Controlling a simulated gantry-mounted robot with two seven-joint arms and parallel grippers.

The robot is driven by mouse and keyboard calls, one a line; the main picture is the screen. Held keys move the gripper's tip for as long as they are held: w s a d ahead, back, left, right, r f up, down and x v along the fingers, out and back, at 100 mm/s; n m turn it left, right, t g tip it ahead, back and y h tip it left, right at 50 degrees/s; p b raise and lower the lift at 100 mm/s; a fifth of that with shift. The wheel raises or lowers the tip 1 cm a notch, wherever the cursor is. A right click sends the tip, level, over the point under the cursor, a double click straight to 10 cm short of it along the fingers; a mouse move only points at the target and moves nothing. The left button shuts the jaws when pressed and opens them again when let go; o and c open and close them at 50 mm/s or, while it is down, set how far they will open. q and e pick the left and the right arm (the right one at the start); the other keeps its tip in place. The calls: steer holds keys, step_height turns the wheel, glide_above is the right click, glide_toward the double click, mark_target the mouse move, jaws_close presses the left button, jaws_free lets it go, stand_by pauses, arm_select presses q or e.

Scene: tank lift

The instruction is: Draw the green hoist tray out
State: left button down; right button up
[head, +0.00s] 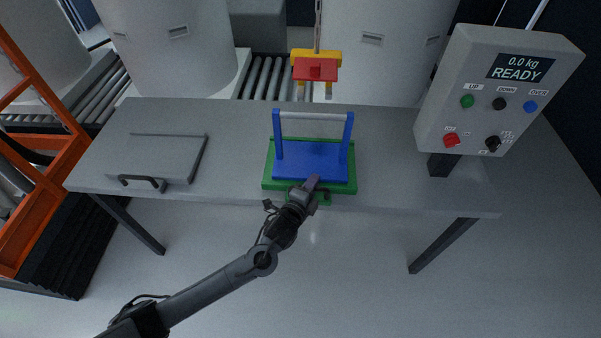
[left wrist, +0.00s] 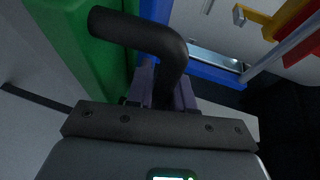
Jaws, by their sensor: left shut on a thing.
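The green hoist tray (head: 268,180) lies flat near the front edge of the grey table, below the middle of the head view. A blue carrier (head: 310,160) with two posts and a pale crossbar stands on it. My left gripper (head: 311,185) is at the tray's front edge, shut on its dark handle. In the left wrist view the black bent handle (left wrist: 150,38) of the green tray (left wrist: 95,75) passes between the fingers of my left gripper (left wrist: 163,85). The fingers hide part of the handle. My right gripper is not in view.
A red and yellow hoist hook block (head: 316,68) hangs behind the carrier. A grey control box (head: 480,100) reading 0.0 kg READY stands at the right. A grey lid with a dark handle (head: 155,158) lies at the left. The table (head: 390,170) is clear right of the tray.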

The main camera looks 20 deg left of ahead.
arm_select(q)
steer(key=shift+r, duration=0.15)
steer(key=shift+d, duration=0.1)
steer(key=c, duration=1.4)
jaws_free()
steer(key=shift+s, duration=0.3)
